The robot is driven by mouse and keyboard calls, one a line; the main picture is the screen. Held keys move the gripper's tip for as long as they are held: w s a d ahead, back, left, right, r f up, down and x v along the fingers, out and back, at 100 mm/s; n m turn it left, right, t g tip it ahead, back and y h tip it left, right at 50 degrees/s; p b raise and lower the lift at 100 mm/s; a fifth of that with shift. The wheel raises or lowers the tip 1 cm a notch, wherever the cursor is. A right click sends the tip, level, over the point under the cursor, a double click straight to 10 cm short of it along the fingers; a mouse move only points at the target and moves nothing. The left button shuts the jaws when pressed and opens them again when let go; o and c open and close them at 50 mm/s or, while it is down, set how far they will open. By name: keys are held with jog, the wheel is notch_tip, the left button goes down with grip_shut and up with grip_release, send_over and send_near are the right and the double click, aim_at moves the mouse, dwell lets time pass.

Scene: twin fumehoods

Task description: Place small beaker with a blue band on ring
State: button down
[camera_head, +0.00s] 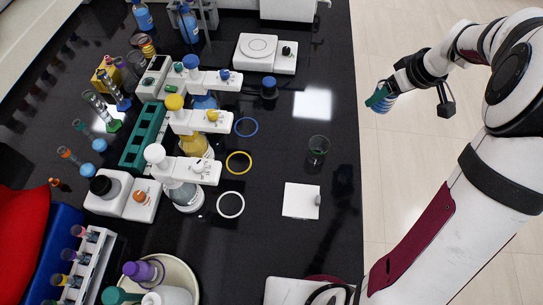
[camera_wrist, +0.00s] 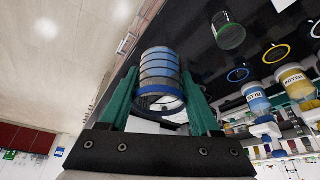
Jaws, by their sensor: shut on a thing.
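The small beaker with a blue band (camera_wrist: 160,66) is clear glass with dark lines. My gripper (camera_wrist: 160,88) is shut on it, with green fingers on both sides. In the head view my gripper (camera_head: 378,98) holds the beaker in the air, right of the black bench and over the pale floor; the beaker is small and partly hidden there. Three flat rings lie on the bench: a blue ring (camera_head: 246,126), a yellow ring (camera_head: 238,163) and a white ring (camera_head: 231,205). The blue ring also shows in the wrist view (camera_wrist: 238,74). All three rings look empty.
Another small beaker with green (camera_head: 318,150) stands right of the rings. A white square plate (camera_head: 300,201) lies nearer the front. Bottles on white stands, including a yellow one (camera_head: 196,144), line the rings' left side. Bare bench (camera_head: 285,165) lies between.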

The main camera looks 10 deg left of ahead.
jog(key=s+a+r+m, duration=0.2)
jog(key=s+a+r, duration=0.5)
jog(key=s+a, duration=0.3)
jog(key=w+a+f+n+g+y, duration=0.1)
jog(key=a+f+n+g, duration=0.1)
jog(key=a+f+n, duration=0.45)
jog(key=w+a+f+n+g+y, duration=0.1)
jog(key=w+a+f+n+g, duration=0.15)
jog(key=f+n, duration=0.65)
jog(key=shift+n, duration=0.25)
jog(key=s+a+f, duration=0.1)
jog(key=a+f, duration=0.1)
jog(key=a, duration=0.2)
jog(key=s+a+f, duration=0.1)
jog(key=a+f, duration=0.2)
jog(key=a, duration=0.2)
jog(key=s+a+f, duration=0.1)
jog(key=a+f, duration=0.2)
jog(key=a, duration=0.2)
jog(key=shift+s+a+f, duration=0.1)
jog(key=shift+s+a, duration=0.15)
jog(key=shift+s, duration=0.1)
jog(key=shift+f, duration=0.1)
jog(key=shift+c, duration=0.5)
grip_release()
